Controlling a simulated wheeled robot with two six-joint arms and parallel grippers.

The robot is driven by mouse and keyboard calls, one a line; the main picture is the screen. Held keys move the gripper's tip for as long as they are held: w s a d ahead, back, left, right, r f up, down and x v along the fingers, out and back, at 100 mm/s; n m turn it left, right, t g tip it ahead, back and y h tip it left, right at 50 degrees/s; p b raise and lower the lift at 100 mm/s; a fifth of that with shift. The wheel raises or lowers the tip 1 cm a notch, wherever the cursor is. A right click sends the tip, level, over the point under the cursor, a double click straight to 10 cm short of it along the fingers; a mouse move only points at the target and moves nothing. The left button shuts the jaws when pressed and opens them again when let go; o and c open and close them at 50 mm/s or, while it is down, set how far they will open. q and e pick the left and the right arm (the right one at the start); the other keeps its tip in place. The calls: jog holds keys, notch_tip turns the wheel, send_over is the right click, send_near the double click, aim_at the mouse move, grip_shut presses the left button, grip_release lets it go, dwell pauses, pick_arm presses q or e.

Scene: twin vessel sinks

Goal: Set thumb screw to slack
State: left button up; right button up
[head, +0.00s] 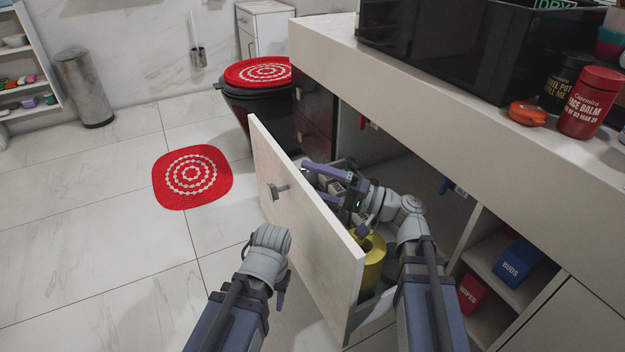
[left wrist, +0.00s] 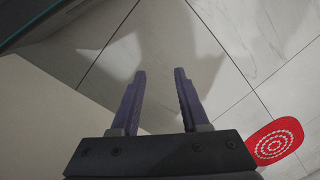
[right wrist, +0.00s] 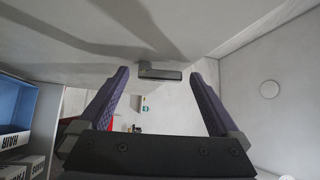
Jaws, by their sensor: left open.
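I cannot clearly make out a thumb screw. A grey bar-shaped piece (right wrist: 160,74) on a pale surface shows beyond the right fingertips in the right wrist view. My right gripper (head: 322,183) is behind the drawer front, pointing left; its fingers (right wrist: 162,85) are wide apart, with nothing between them. My left gripper (head: 280,290) is low outside the drawer, pointing down; its fingers (left wrist: 160,75) are open and empty above the floor.
The countertop (head: 450,95) overhangs the cabinet. A blue box (head: 518,262) and a red box (head: 470,292) stand in cubbies at right. The floor left of the drawer is open, with a red mat (head: 192,190).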

jog(key=c, duration=1.2)
jog(key=shift+s+f+n+y+b, duration=0.15)
jog(key=shift+n+y+b, duration=0.45)
jog(key=shift+b, duration=0.5)
jog(key=shift+c, duration=0.2)
jog(key=o, duration=1.3)
jog(key=shift+o, duration=0.2)
